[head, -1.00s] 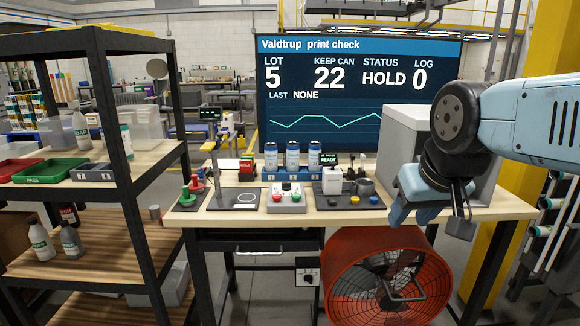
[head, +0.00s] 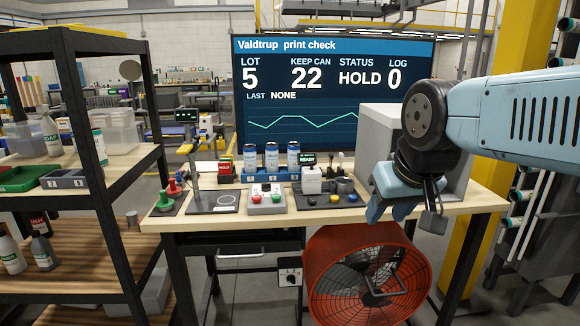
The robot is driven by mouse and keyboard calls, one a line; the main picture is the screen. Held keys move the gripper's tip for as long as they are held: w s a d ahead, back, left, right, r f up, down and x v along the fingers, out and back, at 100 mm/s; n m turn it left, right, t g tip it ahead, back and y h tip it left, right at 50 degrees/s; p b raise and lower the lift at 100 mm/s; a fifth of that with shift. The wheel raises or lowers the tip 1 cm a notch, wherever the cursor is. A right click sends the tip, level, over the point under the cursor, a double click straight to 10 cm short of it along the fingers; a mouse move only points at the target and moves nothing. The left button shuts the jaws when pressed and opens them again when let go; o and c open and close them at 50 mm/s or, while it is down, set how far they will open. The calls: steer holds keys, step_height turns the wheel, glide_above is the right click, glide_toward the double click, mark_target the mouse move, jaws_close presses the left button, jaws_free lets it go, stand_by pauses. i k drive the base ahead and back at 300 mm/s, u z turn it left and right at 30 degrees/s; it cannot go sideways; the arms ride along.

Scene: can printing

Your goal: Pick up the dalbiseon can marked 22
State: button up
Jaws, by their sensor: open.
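Three light-coloured cans with blue stand upright side by side in a blue holder (head: 270,176) at the back of the wooden bench. They are the left can (head: 250,157), the middle can (head: 272,156) and the right can (head: 293,156). Their markings are too small to read, so I cannot tell which is 22. My gripper (head: 405,214) is open and appears empty, pointing down near the bench's right front, well to the right of the cans.
A button box (head: 266,197) stands before the cans. A grey cabinet (head: 380,135) stands behind my gripper. A screen (head: 330,100) reads keep can 22, status hold. Shelves (head: 60,170) are at left.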

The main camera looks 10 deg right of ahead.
mark_target(271, 149)
steer(key=u, duration=0.05)
steer(key=k, duration=0.5)
steer(key=z, duration=0.6)
steer(key=i, duration=1.1)
steer(key=u, duration=0.6)
steer(key=i, duration=0.5)
steer(key=z, duration=0.05)
